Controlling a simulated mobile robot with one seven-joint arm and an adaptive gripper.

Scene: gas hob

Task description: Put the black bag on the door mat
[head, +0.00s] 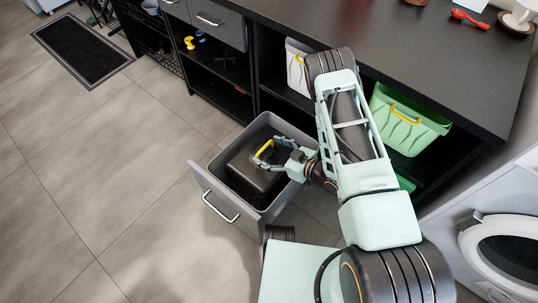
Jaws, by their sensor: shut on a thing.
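The black bag (247,166) is in the head view, inside a grey pull-out drawer (206,184) that stands open below the counter. The exact grip is small and partly hidden by the fingers. I cannot tell whether the bag touches the drawer floor. The door mat (83,50) is a dark rectangle with a grey border, flat on the floor at the upper left, and its visible surface is bare.
A dark counter (400,45) with open shelves runs along the back. A green bin (408,118) and a white bin (298,66) sit in it. A washing machine (500,240) stands at the lower right. The tiled floor (110,150) between drawer and mat is clear.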

